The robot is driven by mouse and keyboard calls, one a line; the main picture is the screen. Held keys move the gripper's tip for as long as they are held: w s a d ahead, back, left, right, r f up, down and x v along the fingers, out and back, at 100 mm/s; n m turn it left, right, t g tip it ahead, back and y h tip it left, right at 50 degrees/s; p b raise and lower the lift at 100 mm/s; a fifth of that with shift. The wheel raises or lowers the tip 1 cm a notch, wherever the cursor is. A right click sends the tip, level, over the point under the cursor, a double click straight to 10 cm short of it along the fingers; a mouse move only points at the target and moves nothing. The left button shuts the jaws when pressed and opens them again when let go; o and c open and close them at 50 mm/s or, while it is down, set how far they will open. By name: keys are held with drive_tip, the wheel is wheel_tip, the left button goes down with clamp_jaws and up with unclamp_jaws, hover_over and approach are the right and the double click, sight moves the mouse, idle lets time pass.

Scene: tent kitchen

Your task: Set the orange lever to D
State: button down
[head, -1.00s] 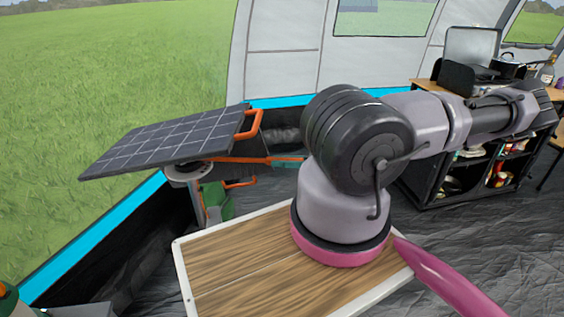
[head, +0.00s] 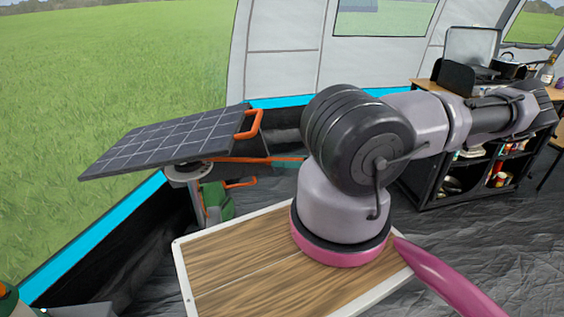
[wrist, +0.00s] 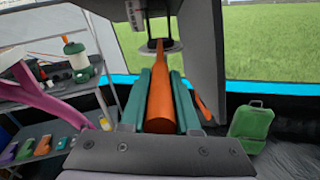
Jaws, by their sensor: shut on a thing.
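The orange lever (head: 258,160) sticks out sideways from a round mount under a tilted dark solar panel (head: 165,141). In the wrist view the lever (wrist: 161,95) runs lengthwise between the two teal fingers of my gripper (wrist: 160,98), which is shut on it. A white label (wrist: 134,14) with small dark marks sits above on the panel's underside; I cannot read the letters, so I cannot tell which one the lever points at.
An orange handle (head: 250,124) is on the panel's edge. A green container (wrist: 251,122) stands on the ground at the right of the wrist view. A black cupboard (head: 465,170) stands at the right rear.

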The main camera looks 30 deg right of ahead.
drive_tip(key=w+d+n+g+y, duration=0.2)
drive_tip(key=w+d+n+g, duration=0.1)
drive_tip(key=w, duration=0.4)
drive_tip(key=shift+g, duration=0.6)
drive_tip(key=shift+d+f, duration=0.1)
drive_tip(key=c, duration=0.7)
unclamp_jaws()
drive_tip(key=shift+o, duration=0.2)
drive_tip(key=v, duration=1.1)
drive_tip(key=shift+s, duration=0.1)
